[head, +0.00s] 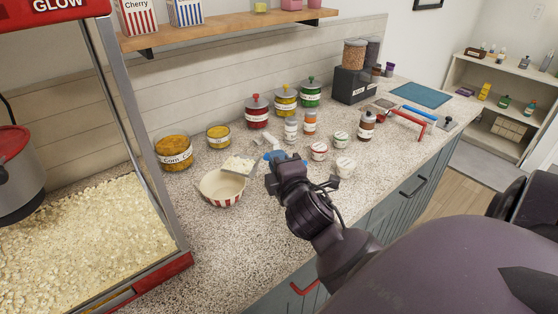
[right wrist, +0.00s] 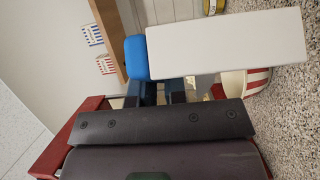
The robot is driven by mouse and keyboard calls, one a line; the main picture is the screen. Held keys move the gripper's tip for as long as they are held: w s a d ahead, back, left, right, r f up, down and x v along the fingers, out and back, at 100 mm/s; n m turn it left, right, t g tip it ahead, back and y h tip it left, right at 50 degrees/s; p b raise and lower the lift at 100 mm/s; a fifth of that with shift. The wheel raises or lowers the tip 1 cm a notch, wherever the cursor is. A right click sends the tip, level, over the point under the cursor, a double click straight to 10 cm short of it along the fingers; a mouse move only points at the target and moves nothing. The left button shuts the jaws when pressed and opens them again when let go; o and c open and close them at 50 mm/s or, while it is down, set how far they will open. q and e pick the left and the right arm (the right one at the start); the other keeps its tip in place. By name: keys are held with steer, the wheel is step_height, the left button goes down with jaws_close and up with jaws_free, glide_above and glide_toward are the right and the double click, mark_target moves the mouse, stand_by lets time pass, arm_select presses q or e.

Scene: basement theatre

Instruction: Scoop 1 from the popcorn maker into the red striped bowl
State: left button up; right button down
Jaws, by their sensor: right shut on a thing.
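The red striped bowl (head: 222,190) stands upright on the counter, to the right of the popcorn maker. Its visible inside looks pale and bare. My right gripper (head: 274,159) is shut on the blue-handled scoop (head: 240,165), just right of and behind the bowl. Popcorn shows in the scoop, which overlaps the bowl's far rim in the head view; I cannot tell if they touch. In the right wrist view the scoop's white side (right wrist: 225,45) hides part of the striped bowl (right wrist: 257,80). The popcorn maker (head: 185,262) holds a big popcorn heap (head: 90,235). My left gripper is out of view.
A corn jar (head: 173,154) and a smaller yellow jar (head: 219,137) stand behind the bowl. Several lidded jars and bottles, including a red jar (head: 257,113), stand behind and right of my gripper. The counter (head: 215,245) in front of the bowl is clear.

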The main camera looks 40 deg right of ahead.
steer(key=shift+w+a+f, duration=0.3)
steer(key=shift+w+f, duration=0.2)
steer(key=shift+w+a+r+n+g+p, duration=0.2)
steer(key=shift+w+r+n+g+p, duration=0.1)
steer(key=shift+n+p, duration=0.2)
steer(key=shift+w+a+r+g+p, duration=0.1)
steer(key=shift+w+r+g+p, duration=0.2)
steer(key=shift+p, duration=0.4)
steer(key=shift+w+a+r+n+g+p, duration=0.3)
steer(key=shift+w+r+n+p, duration=0.25)
steer(key=shift+p, duration=0.7)
steer(key=w+a+r+n+g+p, duration=0.3)
steer(key=w+r+n+g, duration=0.1)
steer(key=w, duration=0.2)
steer(key=shift+a, duration=0.35)
steer(key=shift+w+r, duration=0.15)
stand_by(1.2)
